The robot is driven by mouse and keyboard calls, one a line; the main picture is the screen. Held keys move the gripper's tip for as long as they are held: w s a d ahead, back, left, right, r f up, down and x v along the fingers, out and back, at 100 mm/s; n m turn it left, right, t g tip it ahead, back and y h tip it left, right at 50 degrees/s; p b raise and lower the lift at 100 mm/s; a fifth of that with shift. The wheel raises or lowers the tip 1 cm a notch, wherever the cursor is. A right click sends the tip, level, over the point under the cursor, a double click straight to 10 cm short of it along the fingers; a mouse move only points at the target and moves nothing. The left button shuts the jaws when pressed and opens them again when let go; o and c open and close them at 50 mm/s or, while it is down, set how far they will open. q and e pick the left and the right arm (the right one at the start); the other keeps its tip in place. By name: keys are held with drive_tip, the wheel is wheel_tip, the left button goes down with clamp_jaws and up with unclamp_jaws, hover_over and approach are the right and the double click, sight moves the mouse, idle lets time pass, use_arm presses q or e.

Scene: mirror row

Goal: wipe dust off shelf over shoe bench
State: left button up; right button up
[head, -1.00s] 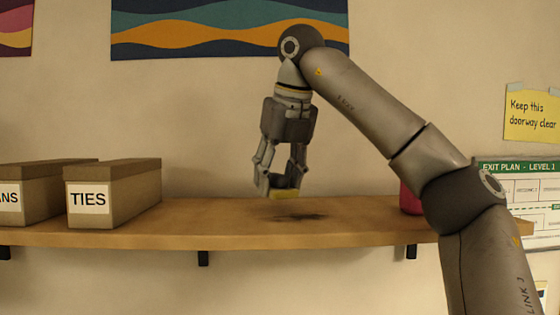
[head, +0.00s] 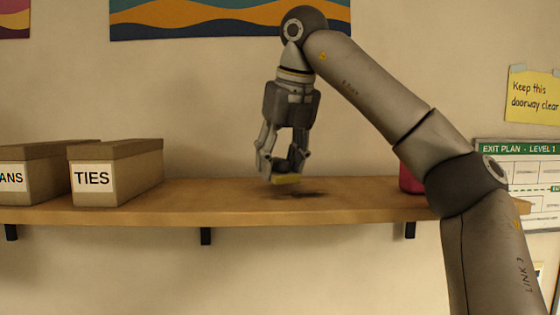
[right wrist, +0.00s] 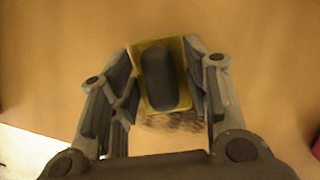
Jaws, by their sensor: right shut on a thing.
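The wooden shelf (head: 200,200) runs across the head view. My right gripper (head: 284,172) points down over its right half, shut on a yellow sponge block (head: 287,180) with a dark grip on top. In the right wrist view the sponge (right wrist: 144,60) sits between the two fingers (right wrist: 158,82). A dark smudge of dust (head: 305,194) lies on the shelf just below and right of the sponge. The smudge also shows at the sponge's lower edge in the right wrist view (right wrist: 172,124). The sponge looks slightly above the board; contact cannot be told. My left gripper is not in view.
A box labelled TIES (head: 120,172) and another box (head: 35,175) stand on the shelf's left end. A red item (head: 410,178) stands at the right, partly behind my arm. The board between the TIES box and my gripper is clear. Wall behind.

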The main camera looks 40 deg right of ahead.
drive_tip(key=shift+f, duration=0.15)
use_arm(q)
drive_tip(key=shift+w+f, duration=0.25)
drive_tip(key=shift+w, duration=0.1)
use_arm(e)
drive_tip(key=shift+f, duration=0.2)
use_arm(q)
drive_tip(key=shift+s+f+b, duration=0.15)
drive_tip(key=shift+b, duration=0.2)
use_arm(e)
drive_tip(key=shift+f, duration=0.15)
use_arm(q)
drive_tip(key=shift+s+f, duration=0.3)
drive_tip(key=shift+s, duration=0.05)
use_arm(e)
drive_tip(key=shift+f, duration=0.35)
